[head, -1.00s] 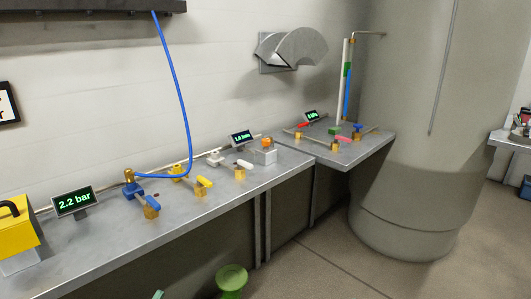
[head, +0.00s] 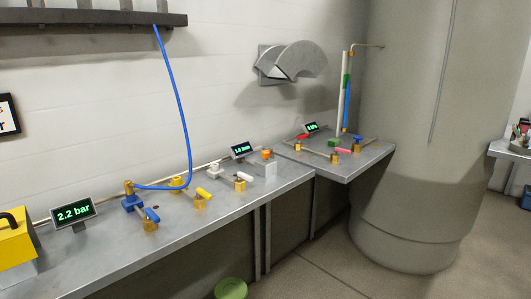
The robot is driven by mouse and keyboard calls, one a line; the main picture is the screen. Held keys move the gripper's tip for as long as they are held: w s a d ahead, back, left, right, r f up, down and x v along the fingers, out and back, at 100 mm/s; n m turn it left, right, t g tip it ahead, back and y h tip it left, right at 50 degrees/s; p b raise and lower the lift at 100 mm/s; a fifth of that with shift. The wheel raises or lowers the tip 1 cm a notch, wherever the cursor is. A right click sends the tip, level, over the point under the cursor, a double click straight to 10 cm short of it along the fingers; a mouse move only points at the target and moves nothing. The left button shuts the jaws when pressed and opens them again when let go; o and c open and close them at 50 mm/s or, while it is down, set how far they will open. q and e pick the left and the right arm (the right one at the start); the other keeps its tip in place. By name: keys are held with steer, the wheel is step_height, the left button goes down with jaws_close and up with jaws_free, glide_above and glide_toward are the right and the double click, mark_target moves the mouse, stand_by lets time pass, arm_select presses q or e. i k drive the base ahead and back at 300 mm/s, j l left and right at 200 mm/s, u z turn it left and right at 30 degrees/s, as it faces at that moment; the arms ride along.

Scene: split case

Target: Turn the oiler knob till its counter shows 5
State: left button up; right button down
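An orange knob (head: 267,154) sits on a small pale box (head: 265,167) on the long grey bench. I take this to be the oiler, but no label shows. A small dark display (head: 242,150) with green characters stands behind and left of it; its reading is too small to be sure of. A farther display (head: 311,128) is also unreadable from here. Neither of my grippers is in view, and nothing touches the knob.
The grey bench (head: 110,265) carries yellow, white and blue valves, a "2.2 bar" display (head: 73,213) and a yellow box (head: 14,238). A blue hose (head: 181,105) hangs over it. A green stool (head: 230,289) stands in front. A large grey tank (head: 420,130) fills the right.

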mark_target(266, 154)
steer(key=u, duration=0.35)
steer(key=i+l+u, duration=0.1)
steer(key=u, duration=0.25)
steer(key=i+l+u, duration=0.1)
steer(key=u, duration=0.25)
steer(key=l+u, duration=0.4)
steer(key=i+l+u, duration=0.2)
steer(key=l, duration=0.2)
steer(key=l+u, duration=0.2)
steer(key=l, duration=0.15)
